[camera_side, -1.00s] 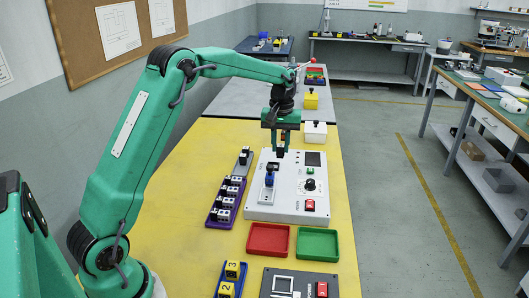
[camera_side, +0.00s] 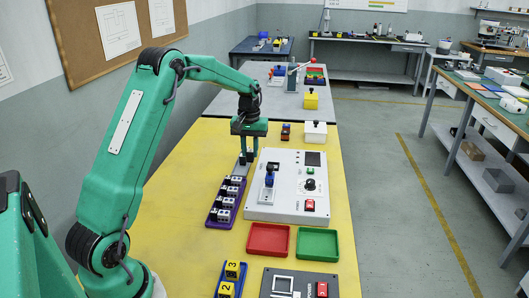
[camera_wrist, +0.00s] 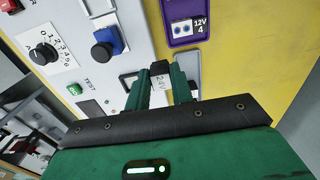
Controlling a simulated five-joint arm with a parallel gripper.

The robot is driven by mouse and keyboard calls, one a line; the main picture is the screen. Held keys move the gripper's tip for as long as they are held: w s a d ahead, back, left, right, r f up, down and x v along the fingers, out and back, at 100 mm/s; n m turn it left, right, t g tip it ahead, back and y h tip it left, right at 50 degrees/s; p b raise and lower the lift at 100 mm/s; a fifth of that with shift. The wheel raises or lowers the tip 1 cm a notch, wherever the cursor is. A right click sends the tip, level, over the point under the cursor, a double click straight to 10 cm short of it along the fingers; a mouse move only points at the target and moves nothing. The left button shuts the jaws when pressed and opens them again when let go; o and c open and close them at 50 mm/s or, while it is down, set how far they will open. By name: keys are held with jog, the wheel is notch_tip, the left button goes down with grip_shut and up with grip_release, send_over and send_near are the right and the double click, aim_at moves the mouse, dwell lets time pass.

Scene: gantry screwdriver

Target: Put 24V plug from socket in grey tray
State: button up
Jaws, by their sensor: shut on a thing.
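My gripper (camera_side: 248,155) is shut on the 24V plug (camera_wrist: 159,88). The plug's label shows between the fingers in the wrist view, and most of its body is hidden by them. In the side view my gripper is at the small grey tray (camera_side: 239,170), left of the white panel (camera_side: 280,208). The fingers cover much of the tray, and part of its rim shows in the wrist view (camera_wrist: 190,62). I cannot tell whether the plug touches the tray.
A purple tray (camera_side: 215,223) with several plugs lies just in front of the grey tray. The white panel carries a black knob on a blue base (camera_wrist: 107,40). Red (camera_side: 268,240) and green (camera_side: 318,244) trays lie in front of the panel. Yellow table is free at the left.

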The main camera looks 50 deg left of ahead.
jog(key=a+f, duration=0.1)
jog(key=a, duration=0.1)
jog(key=a+f, duration=0.1)
jog(key=a, duration=0.1)
jog(key=a+f, duration=0.2)
jog(key=a, duration=0.1)
jog(key=shift+f, duration=0.1)
jog(key=shift+f, duration=2)
jog(key=shift+f, duration=0.1)
jog(key=o, duration=0.9)
jog(key=shift+o, duration=0.2)
notch_tip(320, 180, up, 12)
